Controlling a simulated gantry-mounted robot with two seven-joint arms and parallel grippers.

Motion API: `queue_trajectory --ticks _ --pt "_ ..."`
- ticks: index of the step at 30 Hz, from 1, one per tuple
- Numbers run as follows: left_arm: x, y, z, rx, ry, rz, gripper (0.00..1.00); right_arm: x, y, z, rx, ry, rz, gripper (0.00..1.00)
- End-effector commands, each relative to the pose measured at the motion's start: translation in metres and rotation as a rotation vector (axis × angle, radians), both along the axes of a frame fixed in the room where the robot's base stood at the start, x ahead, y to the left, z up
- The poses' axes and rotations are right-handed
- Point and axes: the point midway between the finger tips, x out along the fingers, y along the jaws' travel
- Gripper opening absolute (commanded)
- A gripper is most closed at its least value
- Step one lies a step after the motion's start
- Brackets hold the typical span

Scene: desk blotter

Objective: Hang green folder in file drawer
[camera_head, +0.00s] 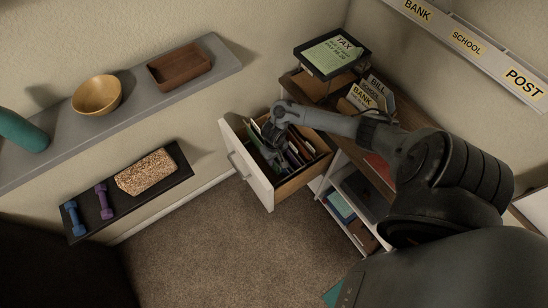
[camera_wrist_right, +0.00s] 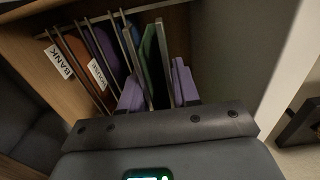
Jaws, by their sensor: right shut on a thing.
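The file drawer (camera_head: 246,165) is pulled open, with its white front facing the room. Several coloured folders stand upright inside it between metal rails. My right gripper (camera_head: 270,134) reaches down into the drawer near its front. In the right wrist view, the green folder (camera_wrist_right: 152,58) stands in the drawer between the two purple-tipped fingers of my right gripper (camera_wrist_right: 158,90), which is shut on it. A metal rail runs close on each side of it. Its lower part is hidden. I cannot tell whether it hangs on the rails. My left gripper is not in view.
An orange folder with a BANK label (camera_wrist_right: 59,62) and a purple folder (camera_wrist_right: 100,50) stand to the left in the drawer. A black tray (camera_head: 336,52) and label cards (camera_head: 365,95) sit on the desk above. A wall shelf (camera_head: 140,100) is at left.

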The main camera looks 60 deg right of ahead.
Motion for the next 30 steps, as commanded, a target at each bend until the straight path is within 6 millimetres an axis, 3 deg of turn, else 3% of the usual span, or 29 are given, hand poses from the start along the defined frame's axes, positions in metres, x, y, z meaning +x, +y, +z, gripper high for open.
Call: queue_trajectory --ticks 8,16,30 --pt "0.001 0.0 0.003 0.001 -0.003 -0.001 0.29 0.0 0.0 0.001 0.0 0.0 0.0 0.06" --pt "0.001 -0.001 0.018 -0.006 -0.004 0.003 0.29 -0.003 0.002 0.004 -0.003 0.003 -0.001 0.06" --pt "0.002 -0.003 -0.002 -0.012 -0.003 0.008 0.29 -0.003 0.002 -0.034 -0.002 0.002 0.0 0.06"
